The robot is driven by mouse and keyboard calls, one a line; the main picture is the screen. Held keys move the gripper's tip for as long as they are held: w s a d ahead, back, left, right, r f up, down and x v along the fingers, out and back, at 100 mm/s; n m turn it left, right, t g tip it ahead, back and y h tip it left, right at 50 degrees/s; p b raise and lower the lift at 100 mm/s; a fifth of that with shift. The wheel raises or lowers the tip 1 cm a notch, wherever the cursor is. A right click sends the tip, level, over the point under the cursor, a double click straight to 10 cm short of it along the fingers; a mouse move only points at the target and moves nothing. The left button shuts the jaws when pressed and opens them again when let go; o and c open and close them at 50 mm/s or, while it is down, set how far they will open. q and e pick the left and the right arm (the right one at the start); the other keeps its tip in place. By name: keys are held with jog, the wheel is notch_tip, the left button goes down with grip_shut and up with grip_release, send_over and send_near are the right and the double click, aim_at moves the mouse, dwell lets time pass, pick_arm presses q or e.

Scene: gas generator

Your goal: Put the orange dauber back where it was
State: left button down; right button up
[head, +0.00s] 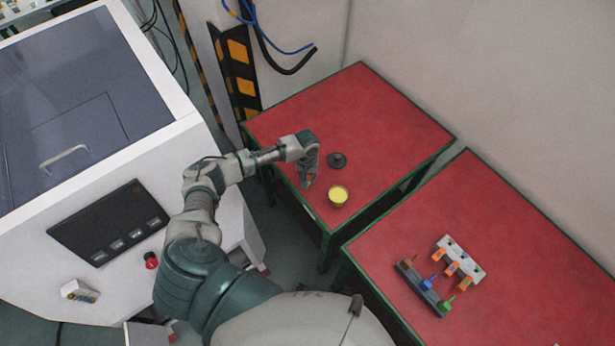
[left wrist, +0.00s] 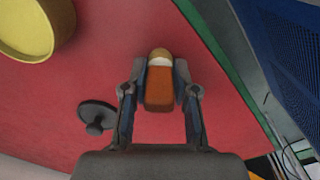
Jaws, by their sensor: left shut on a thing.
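My left gripper (head: 308,180) is above the far red table (head: 365,105), left of the open yellow jar (head: 338,196). In the left wrist view the gripper (left wrist: 160,88) is shut on the orange dauber (left wrist: 159,90), with a pale rounded tip pointing away from the palm. In the head view the dauber is mostly hidden between the fingers. A dark holder (head: 418,290) stands on the near red table (head: 530,255) with blue (head: 430,284) and green (head: 448,304) pieces. My right gripper is not in view.
A dark round lid (head: 337,160) lies behind the yellow jar, close to my gripper. A pale block (head: 460,255) with several orange pieces stands beside the dark holder. A gap separates the two tables. A white machine (head: 130,190) stands at left. Most of the near table is clear.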

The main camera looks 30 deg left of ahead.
pick_arm(q)
jog(key=c, duration=1.2)
grip_release()
jog(key=shift+a, duration=0.1)
jog(key=o, duration=0.3)
notch_tip(320, 180, up, 12)
